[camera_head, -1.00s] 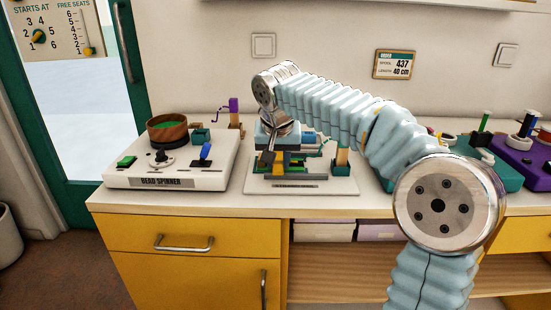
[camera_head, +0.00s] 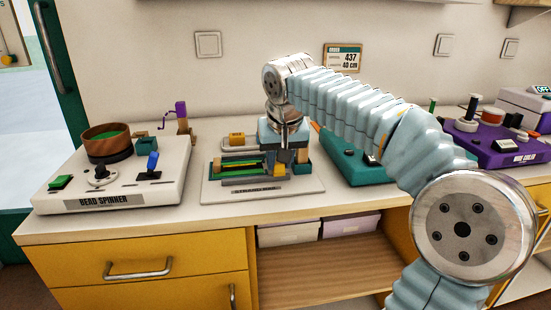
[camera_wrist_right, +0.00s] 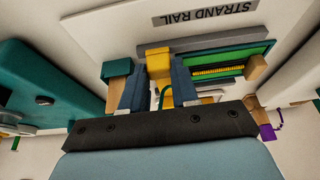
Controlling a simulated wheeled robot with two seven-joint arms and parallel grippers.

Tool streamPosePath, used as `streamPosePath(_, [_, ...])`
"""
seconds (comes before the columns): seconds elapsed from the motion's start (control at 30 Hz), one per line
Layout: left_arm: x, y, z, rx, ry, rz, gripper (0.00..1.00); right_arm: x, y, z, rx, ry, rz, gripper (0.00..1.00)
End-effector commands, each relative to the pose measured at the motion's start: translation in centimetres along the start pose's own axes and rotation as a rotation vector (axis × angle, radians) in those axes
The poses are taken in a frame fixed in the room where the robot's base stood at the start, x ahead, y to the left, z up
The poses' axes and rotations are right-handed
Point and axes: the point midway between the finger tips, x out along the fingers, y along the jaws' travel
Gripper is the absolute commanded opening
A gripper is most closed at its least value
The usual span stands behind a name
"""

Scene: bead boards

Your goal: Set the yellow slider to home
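The yellow slider (camera_wrist_right: 158,64) is on the strand rail board (camera_head: 220,191), in the right part of the board. In the right wrist view it sits between the two dark blue fingers of my right gripper (camera_wrist_right: 157,82), which lie close against its sides. In the head view my right gripper (camera_head: 284,156) points down over the right part of the board and hides most of the slider. My left gripper is not in view.
The bead spinner (camera_head: 110,185) stands left of the board. A teal board (camera_head: 352,172) stands close to its right, partly behind my arm. A purple board (camera_head: 490,150) is farther right.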

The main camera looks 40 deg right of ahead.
Motion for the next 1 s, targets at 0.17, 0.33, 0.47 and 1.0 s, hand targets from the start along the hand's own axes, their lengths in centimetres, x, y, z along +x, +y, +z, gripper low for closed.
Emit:
streamPosePath(0.17, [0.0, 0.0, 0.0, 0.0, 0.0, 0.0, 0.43, -0.1, 0.4, -0.1, 0.005, 0.003, 0.007, 0.55])
streamPosePath(0.33, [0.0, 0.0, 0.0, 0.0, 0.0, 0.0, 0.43, -0.1, 0.3, -0.1, 0.004, 0.002, 0.005, 0.55])
streamPosePath(0.47, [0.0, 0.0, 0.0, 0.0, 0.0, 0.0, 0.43, -0.2, 0.2, -0.1, 0.004, 0.002, 0.005, 0.55])
streamPosePath(1.0, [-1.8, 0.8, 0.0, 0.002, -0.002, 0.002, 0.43, -11.0, 0.2, -0.2, 0.005, 0.005, 0.004, 0.55])
